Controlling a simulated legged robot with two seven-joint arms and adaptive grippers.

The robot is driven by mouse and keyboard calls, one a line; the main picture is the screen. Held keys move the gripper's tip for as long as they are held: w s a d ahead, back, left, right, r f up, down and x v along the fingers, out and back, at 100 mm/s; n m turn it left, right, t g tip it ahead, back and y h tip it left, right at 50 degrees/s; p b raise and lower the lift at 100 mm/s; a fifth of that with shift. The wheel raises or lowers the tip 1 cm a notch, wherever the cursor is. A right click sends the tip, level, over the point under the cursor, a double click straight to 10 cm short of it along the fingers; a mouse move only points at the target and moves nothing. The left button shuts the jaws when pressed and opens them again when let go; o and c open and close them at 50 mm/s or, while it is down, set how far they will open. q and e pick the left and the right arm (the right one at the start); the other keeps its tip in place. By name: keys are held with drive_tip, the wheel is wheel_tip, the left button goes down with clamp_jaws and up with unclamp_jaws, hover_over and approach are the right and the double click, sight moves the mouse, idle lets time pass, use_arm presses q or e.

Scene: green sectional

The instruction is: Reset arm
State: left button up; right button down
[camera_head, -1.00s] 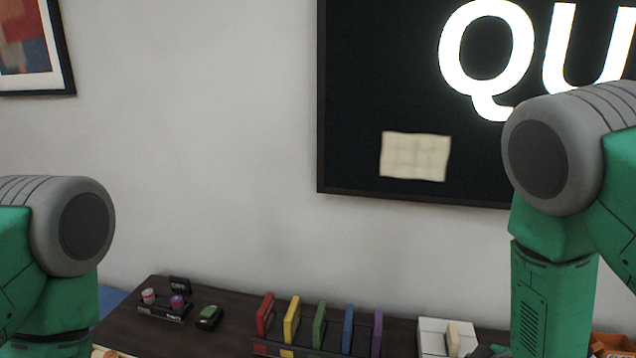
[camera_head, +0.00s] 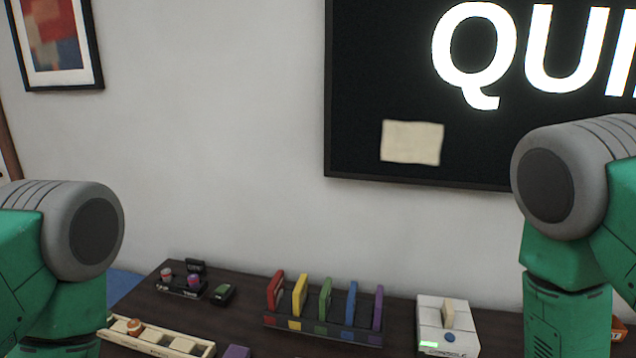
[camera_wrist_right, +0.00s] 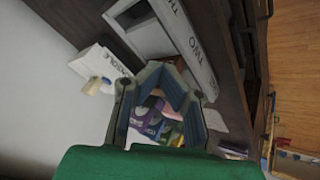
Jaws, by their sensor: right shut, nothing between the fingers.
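My right gripper (camera_wrist_right: 164,68) shows in the right wrist view with its fingers drawn together at the tips and nothing held between them. Through the gap between its finger links I see coloured pieces (camera_wrist_right: 152,118) in purple, green and red farther off. In the head view both of my arms show only as green links with grey joints, left and right of the picture. My left gripper is out of view. My right gripper is out of the head view.
A dark table (camera_head: 240,322) stands below against the wall. It holds a rack of coloured slabs (camera_head: 322,325), a white console (camera_head: 447,328), a long beige tray (camera_head: 160,337) and a small black stand (camera_head: 183,288). A dark screen (camera_head: 470,150) and a framed picture (camera_head: 57,45) hang above.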

drive_tip(key=s+f+m+g+b, duration=0.2)
drive_tip(key=s+f, duration=0.2)
drive_tip(key=s, duration=0.3)
drive_tip(key=s+a+f+m+g+b, duration=0.1)
drive_tip(key=s+f, duration=0.3)
drive_tip(key=s, duration=0.4)
drive_tip(key=s+a+f+m+g+b, duration=0.1)
drive_tip(key=s+f+m+g+b, duration=0.2)
drive_tip(key=s, duration=0.5)
wheel_tip(320, 180, down, 2)
drive_tip(key=shift+s+a+f+g+y+b, duration=0.1)
drive_tip(key=shift+s+a+g+y+b, duration=0.2)
drive_tip(key=shift+b, duration=0.15)
drive_tip(key=shift+d, duration=0.1)
